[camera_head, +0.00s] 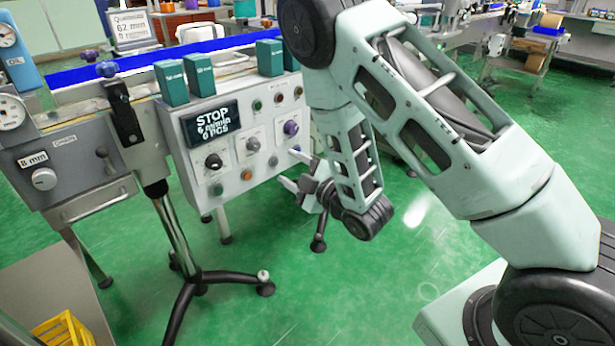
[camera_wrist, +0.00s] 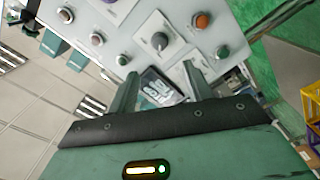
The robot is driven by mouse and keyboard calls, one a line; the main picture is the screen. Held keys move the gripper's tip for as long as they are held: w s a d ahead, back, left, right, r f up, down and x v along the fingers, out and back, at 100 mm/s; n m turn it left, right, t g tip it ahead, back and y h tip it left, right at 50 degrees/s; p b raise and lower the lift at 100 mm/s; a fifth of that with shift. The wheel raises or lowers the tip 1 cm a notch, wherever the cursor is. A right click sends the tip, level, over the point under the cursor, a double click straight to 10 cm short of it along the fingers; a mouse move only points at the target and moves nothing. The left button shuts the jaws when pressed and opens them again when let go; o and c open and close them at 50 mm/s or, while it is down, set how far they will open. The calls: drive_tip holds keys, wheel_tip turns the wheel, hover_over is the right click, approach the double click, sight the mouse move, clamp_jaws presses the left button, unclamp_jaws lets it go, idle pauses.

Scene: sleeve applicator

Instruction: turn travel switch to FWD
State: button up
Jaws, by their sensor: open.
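The control panel (camera_head: 240,140) is a grey box with a dark screen (camera_head: 210,124) reading STOP, several knobs and coloured buttons. A black knob (camera_head: 213,162), a grey knob (camera_head: 253,144) and a purple knob (camera_head: 290,128) sit across its face. Their labels are too small to read, so I cannot tell which is the travel switch. My gripper (camera_head: 296,170) is open and empty at the panel's right side. In the wrist view its fingers (camera_wrist: 162,86) are spread in front of the tilted panel, with a knob (camera_wrist: 159,40) beyond them. I see no contact with a knob.
Several green boxes (camera_head: 270,58) stand above the panel, beside a blue conveyor belt (camera_head: 95,72). A black-footed stand (camera_head: 184,250) is in front at left. A yellow crate (camera_head: 62,330) is at the lower left.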

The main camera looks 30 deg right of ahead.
drive_tip(key=shift+p+v, duration=0.95)
drive_tip(key=shift+v, duration=1.45)
